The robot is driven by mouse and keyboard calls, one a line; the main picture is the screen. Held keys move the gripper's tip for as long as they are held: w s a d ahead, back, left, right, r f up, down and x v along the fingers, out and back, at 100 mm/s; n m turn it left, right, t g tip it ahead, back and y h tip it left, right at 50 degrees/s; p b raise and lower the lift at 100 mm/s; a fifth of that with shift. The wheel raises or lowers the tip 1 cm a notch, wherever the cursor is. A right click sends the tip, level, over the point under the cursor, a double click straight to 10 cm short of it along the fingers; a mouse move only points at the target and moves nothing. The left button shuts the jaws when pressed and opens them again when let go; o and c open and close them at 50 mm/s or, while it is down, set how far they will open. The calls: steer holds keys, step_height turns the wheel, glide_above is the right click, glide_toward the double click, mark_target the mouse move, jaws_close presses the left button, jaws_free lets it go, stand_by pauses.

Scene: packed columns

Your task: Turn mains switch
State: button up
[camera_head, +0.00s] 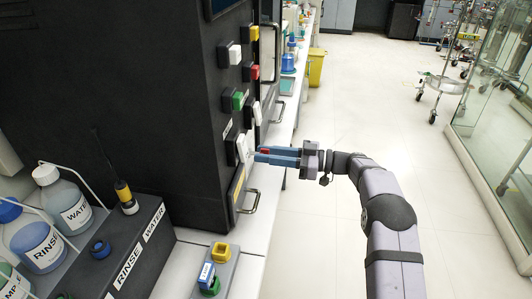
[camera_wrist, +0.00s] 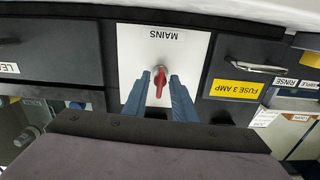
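The mains switch is a red knob (camera_wrist: 160,80) on a white plate (camera_wrist: 130,62) marked MAINS, which appears upside down in the wrist view. The knob's handle runs nearly straight up and down in that view. My gripper (camera_wrist: 159,84) faces the plate with its blue fingers apart, one on each side of the knob, with white plate showing between knob and fingers. In the head view, my gripper (camera_head: 260,154) reaches in from the right to the white plate (camera_head: 243,148) on the dark cabinet's side. A bit of red shows by the fingertips there.
A yellow FUSE 3 AMP label (camera_wrist: 237,89) and a metal handle sit beside the plate. Several coloured switches (camera_head: 239,100) line the cabinet above. A rack (camera_head: 115,250) with bottles and a small block with coloured caps stand in front. Open floor lies right.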

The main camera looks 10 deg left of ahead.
steer(key=shift+a, duration=0.2)
jaws_close()
steer(key=shift+f+m+b, duration=0.2)
steer(key=shift+m+b, duration=0.2)
steer(key=shift+b, duration=0.2)
steer(key=shift+m+b, duration=0.3)
steer(key=shift+b, duration=0.05)
steer(key=shift+m+b, duration=1.05)
steer(key=shift+m, duration=0.05)
steer(key=m+b, duration=0.1)
steer(key=m, duration=0.3)
steer(key=shift+r+m+b, duration=0.1)
steer(key=shift+m+b, duration=0.2)
steer(key=shift+w, duration=0.1)
